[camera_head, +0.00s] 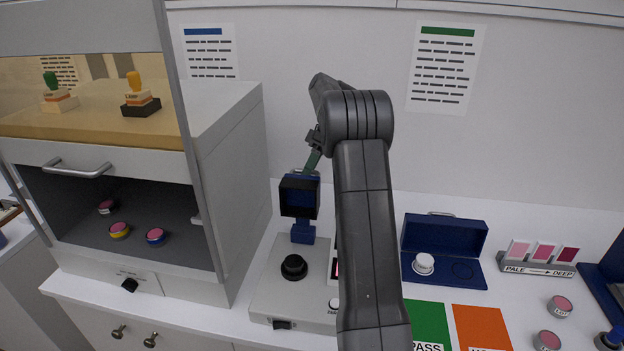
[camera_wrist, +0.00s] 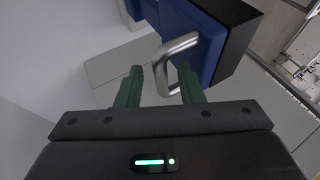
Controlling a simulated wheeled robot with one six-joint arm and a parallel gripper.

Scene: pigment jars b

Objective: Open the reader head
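The reader head (camera_head: 300,197) is a dark blue box with a black front face, tipped up on a blue hinge post (camera_head: 303,232) at the back of the pale reader base (camera_head: 268,300). In the wrist view the blue head (camera_wrist: 205,35) carries a bent metal handle (camera_wrist: 165,62). My gripper (camera_head: 312,160) is just above and behind the head. In the wrist view my gripper (camera_wrist: 160,78) has its green fingers spread apart, with the handle beside and partly between the tips. I cannot tell whether a finger touches it.
A round black seat (camera_head: 294,267) is on the base. A cabinet (camera_head: 225,170) with a raised glass sash stands at left. A blue open case (camera_head: 443,240) holding a white disc, green (camera_head: 428,322) and orange (camera_head: 480,325) cards and a shade rack (camera_head: 538,262) are at right.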

